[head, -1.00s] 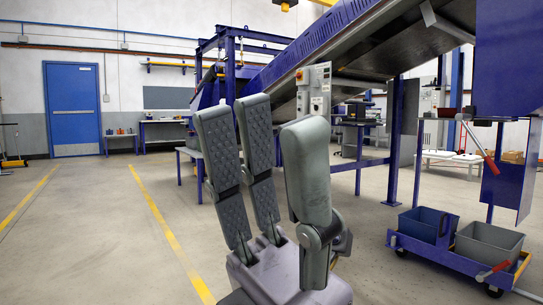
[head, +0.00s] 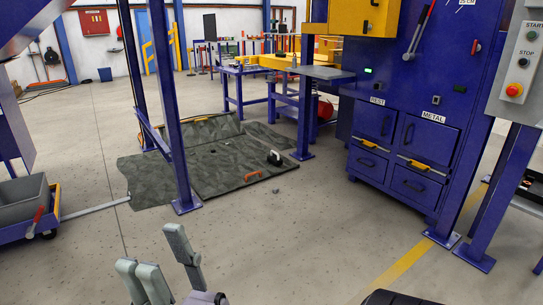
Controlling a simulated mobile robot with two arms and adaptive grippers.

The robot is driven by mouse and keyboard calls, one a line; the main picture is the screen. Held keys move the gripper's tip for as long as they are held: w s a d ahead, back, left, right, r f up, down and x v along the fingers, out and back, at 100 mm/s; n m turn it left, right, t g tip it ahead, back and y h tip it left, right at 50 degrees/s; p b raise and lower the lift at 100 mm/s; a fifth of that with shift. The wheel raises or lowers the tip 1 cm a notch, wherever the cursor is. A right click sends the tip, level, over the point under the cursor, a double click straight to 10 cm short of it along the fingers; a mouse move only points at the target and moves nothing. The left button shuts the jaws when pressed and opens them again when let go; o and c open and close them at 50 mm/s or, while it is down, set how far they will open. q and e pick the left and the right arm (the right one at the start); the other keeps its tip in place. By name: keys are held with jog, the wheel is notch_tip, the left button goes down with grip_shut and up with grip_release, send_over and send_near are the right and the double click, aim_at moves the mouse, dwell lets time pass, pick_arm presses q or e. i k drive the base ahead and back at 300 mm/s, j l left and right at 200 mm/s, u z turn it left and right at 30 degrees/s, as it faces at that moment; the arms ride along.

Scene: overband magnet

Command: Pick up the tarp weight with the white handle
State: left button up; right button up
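A dark tarp (head: 225,166) lies spread on the floor in the middle of the head view. A small dark weight with a pale, whitish handle (head: 274,158) sits on its right part. Another weight with an orange-red handle (head: 252,176) lies near the tarp's front edge; its body is hard to make out.
Blue posts (head: 180,120) stand at the tarp's left part. A blue cabinet (head: 400,150) with drawers stands right of the tarp. A cart with a grey bin (head: 22,200) is at the left edge. The floor in front of the tarp is mostly clear.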

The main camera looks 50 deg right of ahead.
aim_at(275, 161)
jog(key=z, duration=1.75)
